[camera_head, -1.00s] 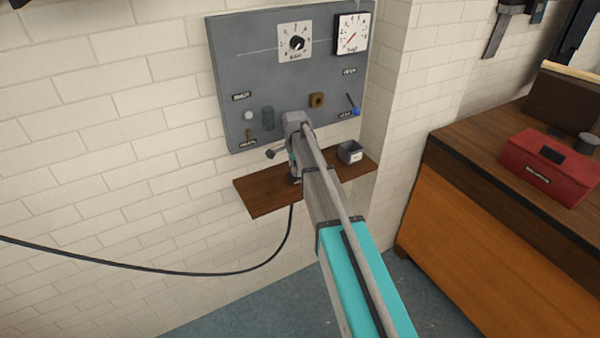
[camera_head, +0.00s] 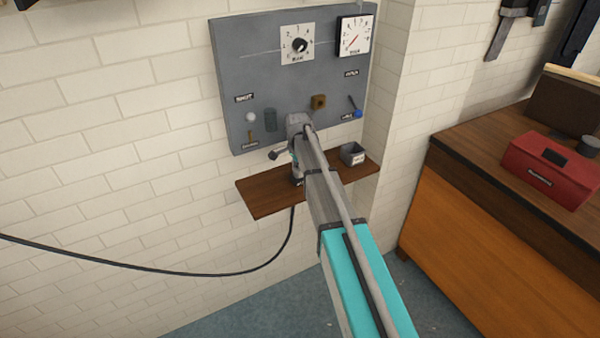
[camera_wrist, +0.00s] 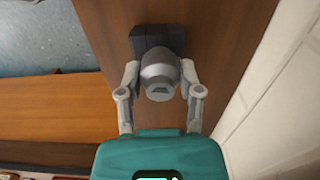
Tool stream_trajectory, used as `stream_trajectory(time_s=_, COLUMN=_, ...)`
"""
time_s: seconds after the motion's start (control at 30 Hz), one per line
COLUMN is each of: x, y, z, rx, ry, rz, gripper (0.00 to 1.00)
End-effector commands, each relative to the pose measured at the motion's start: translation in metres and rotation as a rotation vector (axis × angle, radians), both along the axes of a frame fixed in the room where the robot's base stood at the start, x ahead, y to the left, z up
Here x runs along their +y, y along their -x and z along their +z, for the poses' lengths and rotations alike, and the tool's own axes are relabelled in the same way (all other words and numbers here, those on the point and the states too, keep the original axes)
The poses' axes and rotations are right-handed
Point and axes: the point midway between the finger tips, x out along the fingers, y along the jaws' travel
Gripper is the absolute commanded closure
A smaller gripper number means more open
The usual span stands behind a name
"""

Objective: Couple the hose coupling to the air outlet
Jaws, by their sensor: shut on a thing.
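In the wrist view, my gripper (camera_wrist: 159,74) has its two fingers closed on the sides of a grey, rounded metal piece, which I take to be the hose coupling (camera_wrist: 159,86). A dark block (camera_wrist: 146,33) lies just behind it, over the brown shelf; I cannot tell whether they touch. In the head view, my arm hides most of the gripper and the coupling at the shelf. A brass fitting (camera_head: 318,102) with a dark hole, probably the air outlet, sits on the grey panel above and right of my wrist. The panel's labels are too blurred to read.
The grey panel (camera_head: 240,60) also carries a dial, a gauge, a dark cylinder (camera_head: 270,120) and a blue-tipped lever (camera_head: 357,111). A black hose (camera_head: 200,273) hangs below. A workbench (camera_head: 470,215) with a red box (camera_head: 548,170) is right.

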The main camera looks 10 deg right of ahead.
Motion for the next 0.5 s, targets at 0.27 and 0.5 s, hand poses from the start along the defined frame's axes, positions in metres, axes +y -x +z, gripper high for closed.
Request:
stream_trajectory(time_s=0.27, x=0.001, y=-0.0021, z=0.0036, rx=-0.004, ry=-0.003, rz=0.001, gripper=1.0)
stream_trajectory(time_s=0.5, x=0.0007, y=-0.0015, z=0.0061, rx=-0.003, ry=-0.001, rz=0.001, gripper=1.0)
